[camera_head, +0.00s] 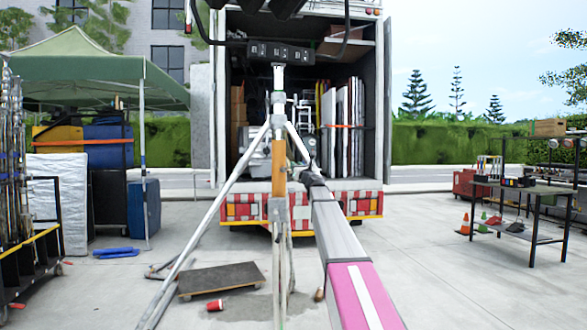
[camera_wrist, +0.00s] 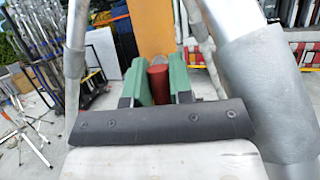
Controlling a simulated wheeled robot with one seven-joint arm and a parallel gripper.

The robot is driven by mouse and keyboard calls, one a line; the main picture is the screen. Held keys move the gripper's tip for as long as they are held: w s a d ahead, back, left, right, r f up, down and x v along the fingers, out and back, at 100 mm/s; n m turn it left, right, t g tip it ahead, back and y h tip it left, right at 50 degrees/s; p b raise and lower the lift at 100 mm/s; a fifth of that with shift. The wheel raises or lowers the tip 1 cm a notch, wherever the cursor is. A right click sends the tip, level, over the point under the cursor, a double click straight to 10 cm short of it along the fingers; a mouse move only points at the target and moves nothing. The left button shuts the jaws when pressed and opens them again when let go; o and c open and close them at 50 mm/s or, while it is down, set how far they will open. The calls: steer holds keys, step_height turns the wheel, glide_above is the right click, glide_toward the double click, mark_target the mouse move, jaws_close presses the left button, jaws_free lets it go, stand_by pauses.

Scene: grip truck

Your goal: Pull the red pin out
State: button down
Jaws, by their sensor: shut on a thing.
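The red pin (camera_wrist: 157,86) is a short, rounded red piece in the middle of the wrist view, in front of the orange section of a light stand (camera_wrist: 152,25). My gripper (camera_wrist: 160,68) has green fingers on both sides of the pin and is shut on it. The pin's far end is hidden, so I cannot tell how deep it sits. In the head view the stand (camera_head: 278,172) is upright on splayed metal legs. My arm reaches toward it from the lower right; the pin is not clear there.
An open truck (camera_head: 302,205) with cargo stands behind the stand. A wheeled board (camera_head: 220,279) and a red cup (camera_head: 215,305) lie on the ground at left. A metal table (camera_head: 535,190) and cones (camera_head: 465,224) are at right. Open paving lies between.

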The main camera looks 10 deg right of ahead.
steer(key=shift+s+d, duration=0.1)
steer(key=shift+s, duration=0.1)
steer(key=c, duration=1)
jaws_free()
steer(key=v, duration=1.1)
